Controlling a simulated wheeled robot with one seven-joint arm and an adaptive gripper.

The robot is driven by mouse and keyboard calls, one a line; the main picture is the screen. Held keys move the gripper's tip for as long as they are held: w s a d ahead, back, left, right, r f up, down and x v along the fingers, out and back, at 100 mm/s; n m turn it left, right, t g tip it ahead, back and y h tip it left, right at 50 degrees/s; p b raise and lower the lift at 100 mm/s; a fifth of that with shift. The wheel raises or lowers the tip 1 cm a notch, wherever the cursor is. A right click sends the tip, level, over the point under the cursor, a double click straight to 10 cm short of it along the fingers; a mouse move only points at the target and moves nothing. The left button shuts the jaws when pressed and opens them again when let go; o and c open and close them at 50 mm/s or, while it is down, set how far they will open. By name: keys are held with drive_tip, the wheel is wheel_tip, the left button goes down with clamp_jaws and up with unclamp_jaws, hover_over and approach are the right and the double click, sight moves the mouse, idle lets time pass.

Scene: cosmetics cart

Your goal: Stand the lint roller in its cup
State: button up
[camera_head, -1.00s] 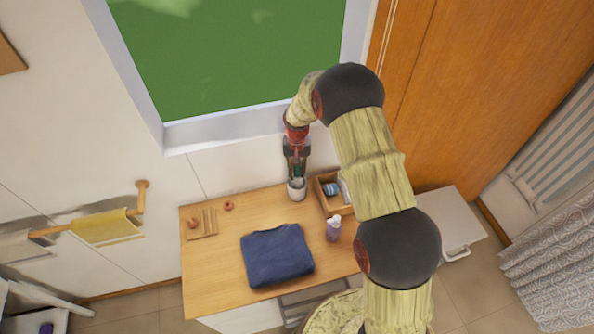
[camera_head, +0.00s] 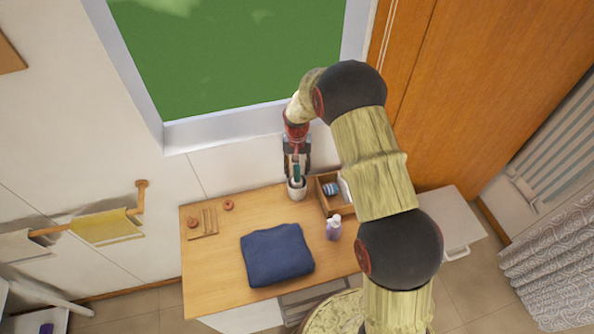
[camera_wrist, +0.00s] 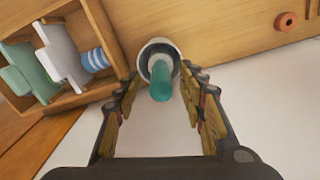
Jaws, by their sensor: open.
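The lint roller (camera_head: 296,171) has a green handle and stands in the white cup (camera_head: 297,193) near the back edge of the wooden table. In the wrist view the green handle of the roller (camera_wrist: 160,84) points up out of the cup (camera_wrist: 147,52). My gripper (camera_head: 297,160) is above the cup. In the wrist view its fingers (camera_wrist: 163,92) are spread wide, one on each side of the handle, with gaps between. The roller's lower end is hidden inside the cup.
A wooden box (camera_head: 322,195) with several items stands right of the cup. A purple-white bottle (camera_head: 334,228) and a folded blue cloth (camera_head: 276,254) are nearer the front. A small wooden rack (camera_head: 209,222) and a round ring (camera_head: 229,205) lie on the left.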

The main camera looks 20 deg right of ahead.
wheel_tip(320, 180, up, 11)
drive_tip(key=shift+r, duration=0.1)
idle(1.2)
drive_tip(key=s+r+n+t+b, duration=0.1)
drive_tip(key=s+r+t+b, duration=0.1)
drive_tip(key=s+b, duration=0.7)
drive_tip(key=s+r+n+t+b, duration=0.2)
drive_tip(key=s+b, duration=0.7)
drive_tip(key=s, duration=1.7)
wheel_tip(320, 180, up, 3)
drive_tip(key=shift+s+f+t+b, duration=0.2)
drive_tip(key=shift+t+b, duration=0.2)
drive_tip(key=shift+t, duration=0.4)
drive_tip(key=shift+r, duration=0.1)
